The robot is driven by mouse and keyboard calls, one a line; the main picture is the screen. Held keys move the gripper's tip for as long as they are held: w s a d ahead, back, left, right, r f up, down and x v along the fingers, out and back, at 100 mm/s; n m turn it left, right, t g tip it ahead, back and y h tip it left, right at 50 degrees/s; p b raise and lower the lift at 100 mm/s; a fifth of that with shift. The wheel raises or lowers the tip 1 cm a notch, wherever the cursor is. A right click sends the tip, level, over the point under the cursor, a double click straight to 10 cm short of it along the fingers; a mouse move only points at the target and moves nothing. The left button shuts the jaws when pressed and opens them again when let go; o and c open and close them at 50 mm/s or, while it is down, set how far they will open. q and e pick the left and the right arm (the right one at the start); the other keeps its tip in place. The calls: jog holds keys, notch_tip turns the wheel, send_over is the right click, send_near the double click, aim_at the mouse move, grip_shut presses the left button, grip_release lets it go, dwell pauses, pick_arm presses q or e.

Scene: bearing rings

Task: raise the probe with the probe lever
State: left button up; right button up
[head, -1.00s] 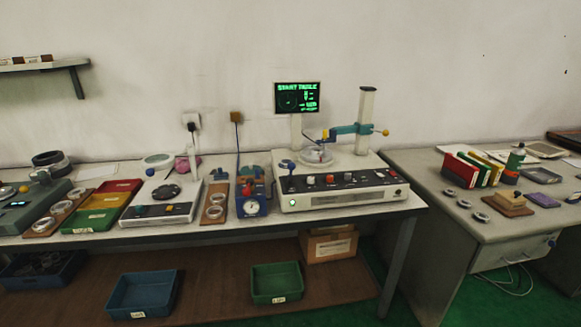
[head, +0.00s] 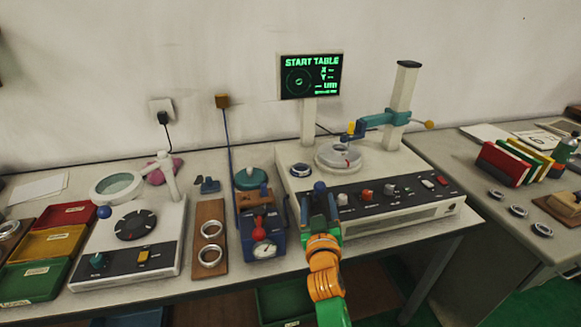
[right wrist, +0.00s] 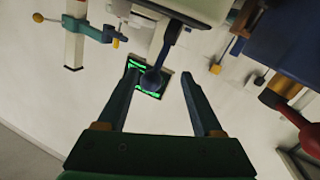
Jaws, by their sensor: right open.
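The roundness machine (head: 415,205) stands on the bench, with a teal arm (head: 378,120) on a pale column. The probe (head: 350,130), blue and yellow, hangs from that arm over the round table (head: 339,155), which carries a ring. A lever with a blue ball knob (head: 319,187) stands at the machine's front left. My right gripper (head: 320,207) is open around this knob. In the right wrist view the blue knob (right wrist: 152,80) and its rod lie between the open fingers (right wrist: 158,105); contact cannot be told. My left gripper is not in view.
A monitor (head: 310,76) behind the machine reads START TABLE. A blue gauge box (head: 262,241) and a wooden board with rings (head: 209,232) stand left of my right gripper. A side table (head: 490,170) with folders is at the right.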

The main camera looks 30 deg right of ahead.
aim_at(320, 182)
jog(key=shift+w+d+r, duration=0.5)
jog(key=shift+w+r, duration=0.2)
jog(key=shift+r, duration=0.2)
jog(key=x, duration=0.4)
jog(key=shift+w+d+r, duration=0.1)
jog(key=shift+w+d, duration=0.1)
jog(key=shift+d, duration=0.25)
jog(key=shift+w+d, duration=0.15)
jog(key=shift+w, duration=0.3)
jog(key=shift+s, duration=0.1)
jog(key=shift+c, duration=1.2)
grip_shut()
